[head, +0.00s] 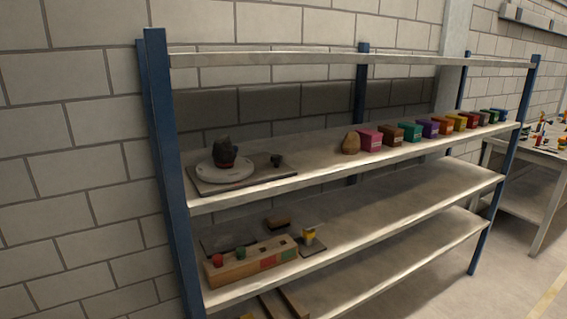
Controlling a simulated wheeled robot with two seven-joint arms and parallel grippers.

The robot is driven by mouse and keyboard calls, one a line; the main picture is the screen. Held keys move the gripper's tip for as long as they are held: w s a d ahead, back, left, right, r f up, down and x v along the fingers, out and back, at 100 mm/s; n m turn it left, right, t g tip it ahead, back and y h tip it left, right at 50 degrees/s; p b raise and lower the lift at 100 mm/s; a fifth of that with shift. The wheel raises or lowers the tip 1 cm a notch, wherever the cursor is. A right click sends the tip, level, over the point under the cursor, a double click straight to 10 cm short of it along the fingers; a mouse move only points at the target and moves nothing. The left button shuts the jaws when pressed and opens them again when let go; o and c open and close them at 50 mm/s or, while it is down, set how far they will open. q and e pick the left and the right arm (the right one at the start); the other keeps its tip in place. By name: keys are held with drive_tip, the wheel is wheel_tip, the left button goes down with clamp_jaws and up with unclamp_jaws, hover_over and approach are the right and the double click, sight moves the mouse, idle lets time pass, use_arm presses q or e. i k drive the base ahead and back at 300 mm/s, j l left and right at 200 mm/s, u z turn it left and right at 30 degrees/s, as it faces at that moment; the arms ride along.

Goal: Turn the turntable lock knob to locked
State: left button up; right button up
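The turntable (226,175) is a round pale disc on a dark flat base (262,183), at the left end of the upper shelf. A dark, lumpy object (224,152) sits on the disc. A small dark knob (276,161) stands on the right part of the base, apart from the disc. It is too small to tell which way it is turned, and no lock marking is readable. Neither of my grippers is in view.
The shelf (330,177) has blue posts (166,150). A wooden block with coloured pegs (252,262) lies one shelf down. A table (530,150) stands far right.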

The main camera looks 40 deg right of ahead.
sight(278, 158)
drive_tip(key=l, duration=0.8)
drive_tip(key=k+l, duration=0.15)
drive_tip(key=l, duration=1.45)
drive_tip(key=u, duration=0.05)
